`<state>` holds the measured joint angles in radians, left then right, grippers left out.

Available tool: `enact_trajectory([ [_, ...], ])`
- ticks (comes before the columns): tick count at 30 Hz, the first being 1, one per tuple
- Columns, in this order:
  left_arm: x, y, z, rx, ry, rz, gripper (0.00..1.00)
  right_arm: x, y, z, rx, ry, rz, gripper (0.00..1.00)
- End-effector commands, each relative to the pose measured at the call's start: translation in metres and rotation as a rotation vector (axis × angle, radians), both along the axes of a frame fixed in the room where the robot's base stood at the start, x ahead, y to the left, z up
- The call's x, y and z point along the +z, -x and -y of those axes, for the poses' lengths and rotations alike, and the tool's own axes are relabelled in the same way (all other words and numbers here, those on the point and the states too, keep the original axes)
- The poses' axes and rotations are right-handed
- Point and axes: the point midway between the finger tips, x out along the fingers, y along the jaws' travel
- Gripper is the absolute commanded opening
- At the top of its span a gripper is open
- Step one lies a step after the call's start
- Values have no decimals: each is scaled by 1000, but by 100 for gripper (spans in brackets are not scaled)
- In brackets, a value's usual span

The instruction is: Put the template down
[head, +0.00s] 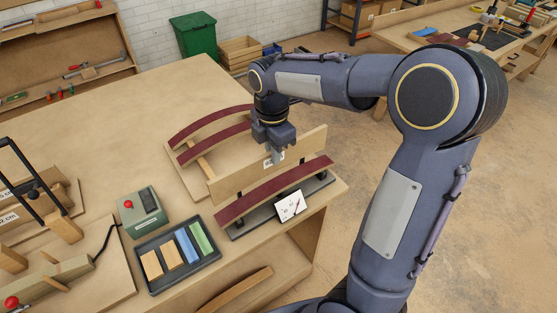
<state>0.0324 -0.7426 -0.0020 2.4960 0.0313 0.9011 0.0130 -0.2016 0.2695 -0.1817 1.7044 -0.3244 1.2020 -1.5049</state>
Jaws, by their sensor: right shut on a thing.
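The template looks like the pale wooden board (235,182) with a small white label, standing on its long edge near the right side of the bench. My right gripper (276,157) points down and is shut on the board's upper edge near its middle. The board is just behind a curved dark red strip (260,196) on a dark stand (243,229). I cannot tell whether the board's lower edge touches anything, as the strip hides part of it. My left gripper is out of view.
Two more curved dark red strips (211,123) rest on a wooden rack behind the board. A small white card (291,205) leans at the dark stand. A dark tray (178,278) with several blocks and a green box with a red button (144,211) are to the left. The bench's back left is bare.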

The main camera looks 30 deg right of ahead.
Motion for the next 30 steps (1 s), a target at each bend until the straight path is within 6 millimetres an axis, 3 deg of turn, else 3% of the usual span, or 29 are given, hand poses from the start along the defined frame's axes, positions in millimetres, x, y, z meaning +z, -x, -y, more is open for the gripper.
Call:
enact_trajectory([
  [3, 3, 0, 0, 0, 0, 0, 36, -19, -9, 13, -2, 1, -2, 0],
  [12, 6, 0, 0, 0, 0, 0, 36, -42, -21, 28, -3, 0, -3, 0],
  [18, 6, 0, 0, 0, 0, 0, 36, -69, -20, 26, 0, -1, 0, 0],
  [30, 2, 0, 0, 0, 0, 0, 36, -75, -20, 26, -1, -1, 2, 0],
])
